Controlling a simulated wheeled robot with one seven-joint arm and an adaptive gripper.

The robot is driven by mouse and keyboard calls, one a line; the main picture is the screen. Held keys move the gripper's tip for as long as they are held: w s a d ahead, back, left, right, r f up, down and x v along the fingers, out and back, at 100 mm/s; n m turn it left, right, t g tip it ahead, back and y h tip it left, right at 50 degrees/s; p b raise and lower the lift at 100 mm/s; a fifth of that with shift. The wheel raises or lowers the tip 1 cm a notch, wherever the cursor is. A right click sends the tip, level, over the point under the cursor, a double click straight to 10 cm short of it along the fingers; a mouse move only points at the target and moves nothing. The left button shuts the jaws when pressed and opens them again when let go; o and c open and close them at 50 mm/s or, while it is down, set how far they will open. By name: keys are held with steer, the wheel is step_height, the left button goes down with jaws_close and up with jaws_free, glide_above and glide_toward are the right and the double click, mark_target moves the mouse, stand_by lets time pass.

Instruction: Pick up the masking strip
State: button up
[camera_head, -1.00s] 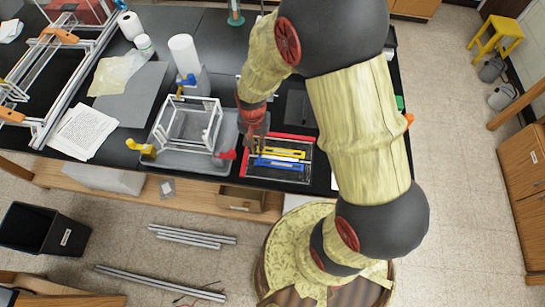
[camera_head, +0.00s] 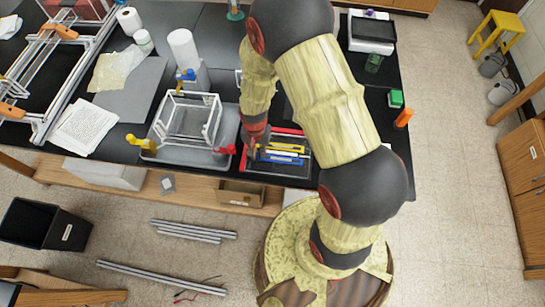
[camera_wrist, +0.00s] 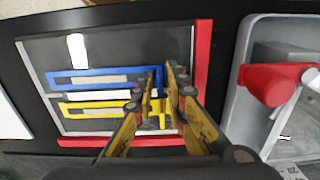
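Narrow strips lie in a shallow dark tray with red edges (camera_wrist: 204,45). One is a blue strip with a pale middle (camera_wrist: 70,78). A yellow strip (camera_wrist: 75,111) lies parallel to it, with a thin white strip (camera_wrist: 95,95) between them. I cannot tell which is called the masking strip. My gripper (camera_wrist: 165,78) is over the right part of the tray. Its two fingers are apart, with the right ends of the strips showing between them, and nothing is visibly held. In the head view the yellow strip (camera_head: 286,148) and blue strip (camera_head: 281,158) show beside my gripper (camera_head: 254,150).
A grey tray (camera_head: 152,152) with a white frame (camera_head: 187,118) and red and yellow clamps stands left of the strips. A red clamp (camera_wrist: 270,82) is close on the right in the wrist view. A green block (camera_head: 396,98) and orange cylinder (camera_head: 403,118) are farther right.

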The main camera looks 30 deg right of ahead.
steer(key=shift+c, duration=0.9)
jaws_close()
steer(key=shift+r, duration=0.1)
steer(key=shift+w+r, duration=0.1)
steer(key=shift+r, duration=0.1)
step_height(320, 180, up, 2)
steer(key=shift+r, duration=0.1)
steer(key=s+d+r, duration=0.8)
steer(key=s+r, duration=0.2)
steer(key=s, duration=0.1)
steer(key=shift+s+r, duration=0.25)
steer(key=shift+s, duration=0.15)
steer(key=shift+r+p, duration=1.25)
